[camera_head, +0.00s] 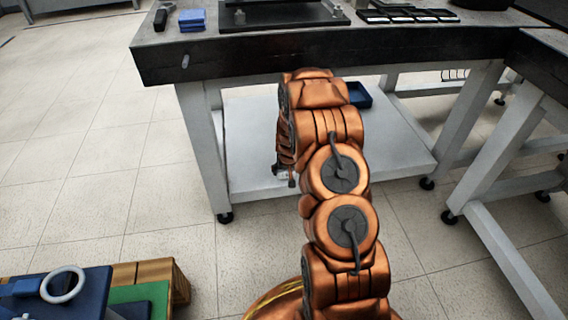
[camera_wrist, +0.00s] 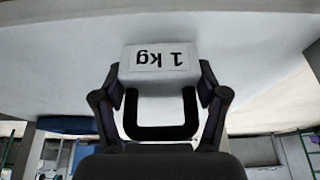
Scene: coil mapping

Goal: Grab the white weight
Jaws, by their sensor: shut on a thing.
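The white weight (camera_wrist: 160,64) shows in the wrist view, a block marked "1 kg" that reads upside down, with a black loop handle (camera_wrist: 161,132). My gripper (camera_wrist: 160,82) has its two dark fingers shut on the sides of the weight. The weight is in front of a broad pale surface (camera_wrist: 50,60); I cannot tell whether it touches it.
A dark-topped bench (camera_head: 300,47) with a white lower shelf (camera_head: 400,145) stands ahead. Blue blocks (camera_head: 192,20) and black trays (camera_head: 405,15) sit on top. A second bench (camera_head: 540,65) is at right.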

